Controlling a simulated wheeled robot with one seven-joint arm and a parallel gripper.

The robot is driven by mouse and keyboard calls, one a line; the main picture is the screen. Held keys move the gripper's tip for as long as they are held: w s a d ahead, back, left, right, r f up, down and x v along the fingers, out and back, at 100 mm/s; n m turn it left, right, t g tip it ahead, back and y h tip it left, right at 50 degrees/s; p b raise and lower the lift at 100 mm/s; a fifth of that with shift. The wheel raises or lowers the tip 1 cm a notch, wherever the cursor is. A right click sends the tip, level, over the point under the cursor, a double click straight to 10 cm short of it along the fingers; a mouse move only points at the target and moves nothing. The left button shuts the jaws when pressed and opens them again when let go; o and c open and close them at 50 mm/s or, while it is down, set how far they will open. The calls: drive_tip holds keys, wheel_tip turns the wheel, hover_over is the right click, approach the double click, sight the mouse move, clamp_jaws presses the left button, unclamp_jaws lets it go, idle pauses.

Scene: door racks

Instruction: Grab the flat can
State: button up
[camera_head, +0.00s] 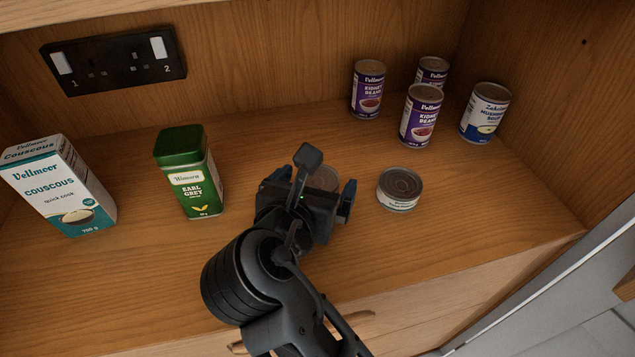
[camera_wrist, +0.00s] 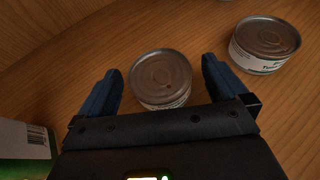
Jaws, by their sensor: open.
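Two flat cans stand upright on the wooden shelf. One flat can (camera_wrist: 160,80) sits between my gripper's spread fingers in the wrist view, with a gap on each side. In the head view that can (camera_head: 324,177) is mostly hidden behind my gripper (camera_head: 318,182). The other flat can (camera_head: 400,188) stands to the right, clear of the fingers. It also shows in the wrist view (camera_wrist: 266,42), beyond the right finger. My gripper (camera_wrist: 161,70) is open and holds nothing.
A green tea tin (camera_head: 188,175) and a couscous box (camera_head: 62,187) stand to the left. Several tall cans, including a kidney beans can (camera_head: 421,115) and a mushroom can (camera_head: 485,112), stand at the back right. A socket (camera_head: 113,60) is on the back wall.

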drive_tip(key=shift+c, duration=0.5)
drive_tip(key=c, duration=1)
drive_tip(key=shift+r, duration=0.1)
drive_tip(key=shift+c, duration=0.2)
